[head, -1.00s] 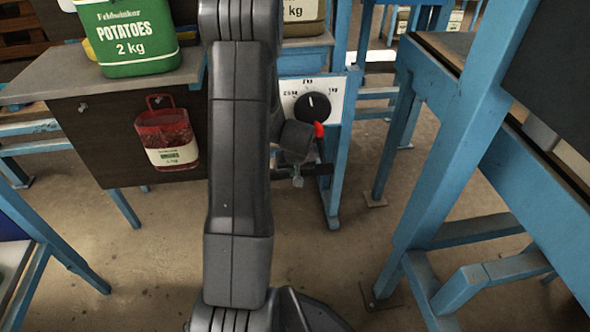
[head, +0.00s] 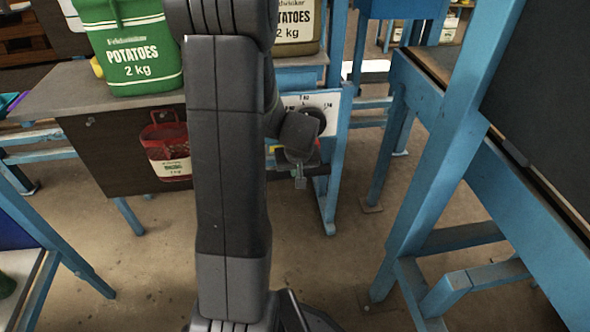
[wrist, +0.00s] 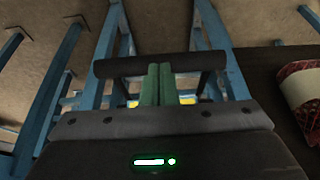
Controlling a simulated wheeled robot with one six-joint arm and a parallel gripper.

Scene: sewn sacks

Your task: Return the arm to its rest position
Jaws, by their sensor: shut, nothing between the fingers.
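My arm (head: 230,170) stands upright across the middle of the head view. My gripper (head: 300,183) hangs at its far side, in front of the dial panel. In the wrist view the two green fingers of my gripper (wrist: 155,85) are pressed together with nothing between them. A dark horizontal bar (wrist: 110,67) shows behind the fingers there; I cannot tell whether they touch it.
A red net sack (head: 165,150) hangs on the dark front of a bench, left of my arm; it also shows in the wrist view (wrist: 300,95). A green potato sack (head: 135,55) stands on the bench top (head: 60,85). A blue frame (head: 440,170) stands close on the right.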

